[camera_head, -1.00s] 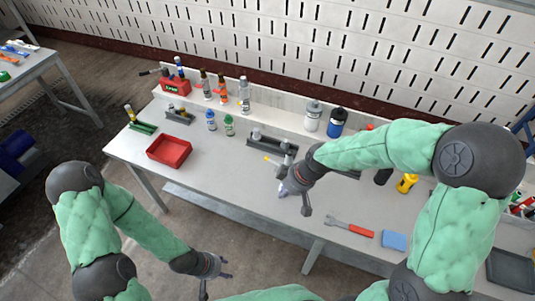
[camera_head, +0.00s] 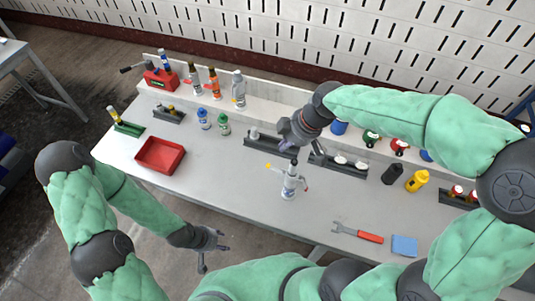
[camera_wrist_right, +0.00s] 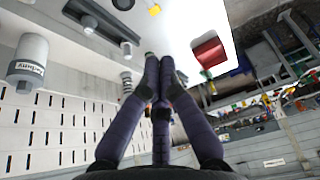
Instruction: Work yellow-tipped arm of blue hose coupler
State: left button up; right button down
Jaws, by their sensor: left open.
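The hose coupler (camera_head: 290,186) stands upright on the table, below the rail in the head view. It looks grey with pale blue, and its blue is faint at this size. Its yellow-tipped arm (camera_head: 270,167) points left and a red-tipped arm (camera_head: 305,187) points right. My right gripper (camera_head: 288,146) is above and behind the coupler, apart from it in the picture. In the right wrist view its fingertips (camera_wrist_right: 159,58) come close together with a narrow gap and nothing seen between them. My left gripper (camera_head: 224,241) is open and empty, in front of the table edge.
Dark rails (camera_head: 262,142) with cylinders lie behind the coupler. A wrench (camera_head: 357,234) and blue block (camera_head: 404,246) lie at right front. Table around the coupler is clear.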

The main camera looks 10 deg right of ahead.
aim_at(269, 167)
jog(key=shift+s, duration=0.1)
jog(key=shift+f, duration=0.1)
jog(key=b+x, duration=0.3)
jog(key=x, duration=1.1)
jog(key=shift+s+d, duration=0.15)
dwell(0.3)
